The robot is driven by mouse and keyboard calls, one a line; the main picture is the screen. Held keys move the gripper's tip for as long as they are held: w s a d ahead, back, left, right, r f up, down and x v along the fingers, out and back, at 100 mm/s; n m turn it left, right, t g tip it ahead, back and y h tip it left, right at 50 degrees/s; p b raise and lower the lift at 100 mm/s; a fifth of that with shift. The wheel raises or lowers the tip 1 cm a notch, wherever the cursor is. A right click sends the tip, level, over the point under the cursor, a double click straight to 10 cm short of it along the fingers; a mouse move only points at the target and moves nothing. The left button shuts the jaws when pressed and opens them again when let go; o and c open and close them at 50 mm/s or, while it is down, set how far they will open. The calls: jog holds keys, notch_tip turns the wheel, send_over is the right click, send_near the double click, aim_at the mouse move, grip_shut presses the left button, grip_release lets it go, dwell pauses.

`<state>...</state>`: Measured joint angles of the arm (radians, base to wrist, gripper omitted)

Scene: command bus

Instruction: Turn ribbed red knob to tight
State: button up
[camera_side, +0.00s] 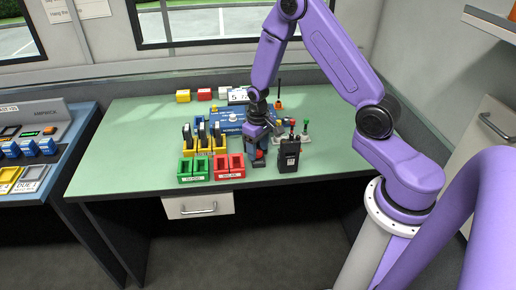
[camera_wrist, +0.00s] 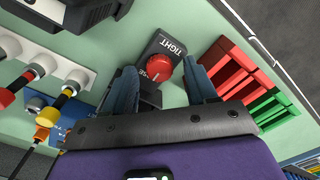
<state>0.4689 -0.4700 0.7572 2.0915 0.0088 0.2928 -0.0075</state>
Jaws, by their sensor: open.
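The red knob (camera_wrist: 159,67) sits on a small dark box (camera_wrist: 150,46) with the word TIGHT printed in white near its far end. My gripper (camera_wrist: 160,72) is open, with one blue finger on each side of the knob. Visible gaps separate the fingers from the knob in the wrist view; I cannot tell whether the tips are level with it. In the side view my gripper (camera_side: 257,143) points down over the front part of the table, and the red knob (camera_side: 259,155) shows just below it. The knob's ribs and pointer are too small to read.
A black handheld radio (camera_side: 289,156) stands close on the right. Red bins (camera_side: 229,168) and green bins (camera_side: 194,170) stand to the left, with yellow holders (camera_side: 204,142) behind. A blue panel (camera_side: 230,119) and small levers (camera_side: 304,132) are nearby. The table's left side is clear.

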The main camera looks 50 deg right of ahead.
jog(key=shift+f, duration=0.25)
jog(key=c, duration=1.1)
jog(key=shift+o, duration=0.2)
